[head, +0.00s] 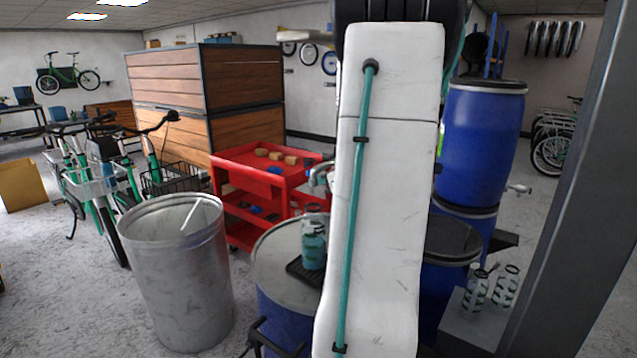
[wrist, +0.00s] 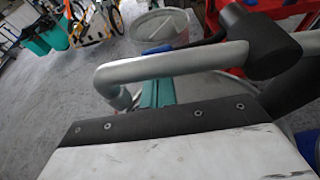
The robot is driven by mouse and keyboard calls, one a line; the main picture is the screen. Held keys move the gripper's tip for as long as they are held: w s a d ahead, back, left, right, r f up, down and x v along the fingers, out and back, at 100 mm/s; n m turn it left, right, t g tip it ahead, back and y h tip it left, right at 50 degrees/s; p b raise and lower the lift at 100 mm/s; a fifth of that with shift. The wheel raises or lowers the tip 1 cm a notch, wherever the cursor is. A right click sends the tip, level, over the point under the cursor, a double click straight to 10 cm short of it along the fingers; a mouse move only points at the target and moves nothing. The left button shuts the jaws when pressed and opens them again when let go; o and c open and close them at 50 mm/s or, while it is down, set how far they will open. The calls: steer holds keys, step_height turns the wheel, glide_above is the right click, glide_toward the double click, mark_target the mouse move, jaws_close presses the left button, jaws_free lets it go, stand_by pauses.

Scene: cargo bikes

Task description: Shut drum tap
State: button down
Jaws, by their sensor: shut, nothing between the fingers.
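The blue drum (head: 482,140) stands at the right in the head view, behind my raised white arm. A small grey tap (head: 519,188) sticks out to the right, low on this drum. The tap is too small to tell whether its lever is open or shut. My gripper (head: 319,176) shows as a grey curved shape left of my arm, above a drum with a grey lid. It is shut and empty, well apart from the tap, with my arm between them. The tap is not visible in the wrist view.
A grey metal bin (head: 178,270), a red cart (head: 262,182) and a grey-lidded drum (head: 268,265) stand at left and centre. Patterned bottles (head: 477,288) stand on a grey surface at lower right. A dark post (head: 565,180) rises at right.

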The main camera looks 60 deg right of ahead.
steer(key=shift+a+r, duration=0.2)
steer(key=shift+r, duration=0.35)
steer(key=f, duration=0.4)
steer(key=shift+s+a, duration=0.15)
steer(key=shift+s, duration=0.1)
steer(key=d+v, duration=0.1)
steer(key=v, duration=0.8)
steer(key=shift+s+a+r, duration=0.15)
steer(key=shift+a, duration=0.35)
steer(key=shift+n, duration=0.3)
